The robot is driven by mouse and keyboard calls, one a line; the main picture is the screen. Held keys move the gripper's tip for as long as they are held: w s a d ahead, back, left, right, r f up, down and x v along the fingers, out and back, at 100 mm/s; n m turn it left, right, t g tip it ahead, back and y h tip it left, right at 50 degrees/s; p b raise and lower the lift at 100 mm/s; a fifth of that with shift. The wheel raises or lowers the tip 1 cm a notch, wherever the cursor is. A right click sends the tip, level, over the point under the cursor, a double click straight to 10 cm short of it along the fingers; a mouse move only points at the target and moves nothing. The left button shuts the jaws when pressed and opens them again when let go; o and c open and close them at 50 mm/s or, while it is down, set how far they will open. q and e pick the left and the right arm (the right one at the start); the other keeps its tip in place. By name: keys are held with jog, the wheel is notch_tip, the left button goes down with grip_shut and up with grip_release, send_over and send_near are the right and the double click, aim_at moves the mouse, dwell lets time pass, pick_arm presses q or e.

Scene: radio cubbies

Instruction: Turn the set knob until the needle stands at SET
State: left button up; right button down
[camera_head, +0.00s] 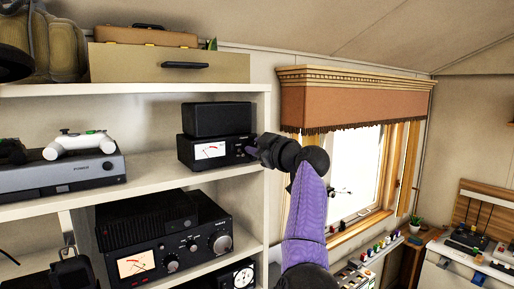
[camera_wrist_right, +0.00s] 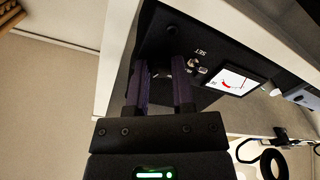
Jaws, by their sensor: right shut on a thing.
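The black meter unit (camera_head: 188,151) stands on the upper shelf with another black box (camera_head: 218,119) on top. Its white meter face (camera_head: 210,151) has a red mark; it also shows in the right wrist view (camera_wrist_right: 238,82). The needle is too small to read against the scale. The SET lettering (camera_wrist_right: 201,53) is on the front panel, beside small bright fittings. My right gripper (camera_head: 252,148) reaches the panel's right end, and its two purple-dark fingers (camera_wrist_right: 165,68) are shut on the set knob, which they mostly hide. My left gripper is not in view.
The shelf edge (camera_head: 150,188) runs just below the unit. A larger black radio (camera_head: 165,235) sits on the shelf below. A grey console (camera_head: 60,178) with a white controller (camera_head: 78,144) is at left. The window (camera_head: 355,175) is at right.

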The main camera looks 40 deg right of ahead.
jog(key=shift+f, duration=0.1)
jog(key=n+h, duration=0.1)
jog(key=n, duration=3.3)
jog(key=shift+a+n+h, duration=0.15)
jog(key=shift+n+h, duration=0.25)
jog(key=shift+m, duration=0.3)
jog(key=shift+f, duration=0.1)
jog(key=c, duration=0.8)
grip_release()
